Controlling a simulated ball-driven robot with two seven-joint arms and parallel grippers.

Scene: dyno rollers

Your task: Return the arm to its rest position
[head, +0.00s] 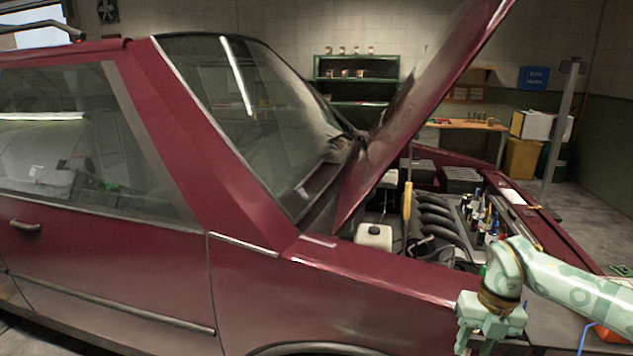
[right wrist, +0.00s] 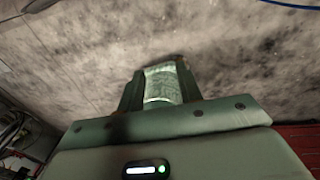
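My right arm (head: 575,285) comes in from the right over the car's front fender. Its pale green right gripper (head: 482,348) points down beside the fender, with its tips near the bottom edge of the head view. In the right wrist view the two dark green fingers of the gripper (right wrist: 160,80) stand apart. A pale, patterned patch shows between them, and I cannot tell what it is. Beyond the fingers is a stained grey surface (right wrist: 240,50). My left gripper is not in view.
A dark red car (head: 330,290) with its hood (head: 425,90) raised fills much of the head view. Its engine bay (head: 435,215) is open, with several small bottles (head: 480,215) on the right. A workbench (head: 465,125) and green shelves (head: 355,80) stand behind.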

